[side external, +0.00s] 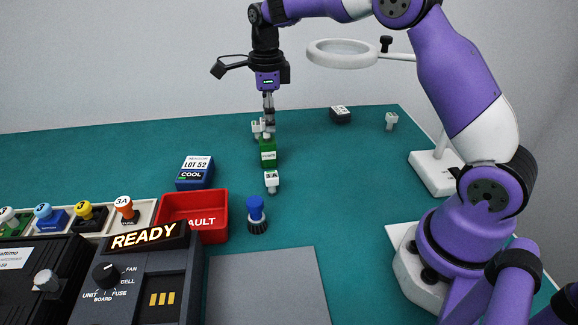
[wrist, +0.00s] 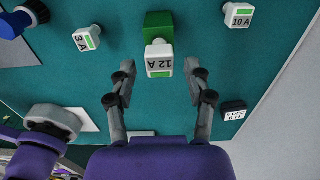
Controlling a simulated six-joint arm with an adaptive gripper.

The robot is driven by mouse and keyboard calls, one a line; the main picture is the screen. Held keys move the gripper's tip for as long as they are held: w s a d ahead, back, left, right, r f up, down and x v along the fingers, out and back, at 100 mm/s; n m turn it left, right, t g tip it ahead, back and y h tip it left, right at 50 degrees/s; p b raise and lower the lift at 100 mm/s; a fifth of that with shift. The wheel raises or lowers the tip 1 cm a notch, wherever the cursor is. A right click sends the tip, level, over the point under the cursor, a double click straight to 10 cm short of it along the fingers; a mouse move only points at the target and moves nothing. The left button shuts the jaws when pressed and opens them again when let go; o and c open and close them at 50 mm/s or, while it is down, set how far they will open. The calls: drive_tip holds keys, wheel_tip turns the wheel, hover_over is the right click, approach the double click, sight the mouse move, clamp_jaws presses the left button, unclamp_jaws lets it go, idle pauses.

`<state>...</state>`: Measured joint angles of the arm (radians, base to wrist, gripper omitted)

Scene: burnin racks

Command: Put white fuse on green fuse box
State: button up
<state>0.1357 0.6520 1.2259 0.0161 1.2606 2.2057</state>
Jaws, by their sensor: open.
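The green fuse box (side external: 268,158) stands on the teal mat near its middle, and it also shows at the top of the wrist view (wrist: 158,20). A white fuse marked 12 A (wrist: 159,66) overlaps the box in the wrist view. My gripper (side external: 268,128) points down over this spot. In the wrist view the open gripper (wrist: 160,68) has its fingertips on either side of the 12 A fuse, with gaps visible.
A white 3 A fuse (side external: 271,181) stands in front of the box. A blue LOT 52 block (side external: 195,173), red tray (side external: 222,236) and blue knob (side external: 256,214) lie left and front.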

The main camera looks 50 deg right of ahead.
drive_tip(key=s+a+r+n+t, duration=0.1)
drive_tip(key=s+r+n, duration=0.15)
drive_tip(key=r, duration=0.45)
drive_tip(key=s+a+r+n, duration=0.1)
drive_tip(key=r+n, duration=0.2)
drive_tip(key=r, duration=0.4)
drive_tip(key=s+a+f+n+t, duration=0.2)
drive_tip(key=s+f+n, duration=0.1)
drive_tip(key=s+n, duration=0.5)
drive_tip(key=s+a+f+n+t, duration=0.1)
drive_tip(key=s+f+n+t, duration=0.1)
drive_tip(key=s+n, duration=0.6)
drive_tip(key=f+n, duration=0.1)
drive_tip(key=n, duration=0.4)
drive_tip(key=shift+s+a+f+t, duration=0.2)
drive_tip(key=shift+a+f+t, duration=0.1)
drive_tip(key=shift+a+f, duration=0.1)
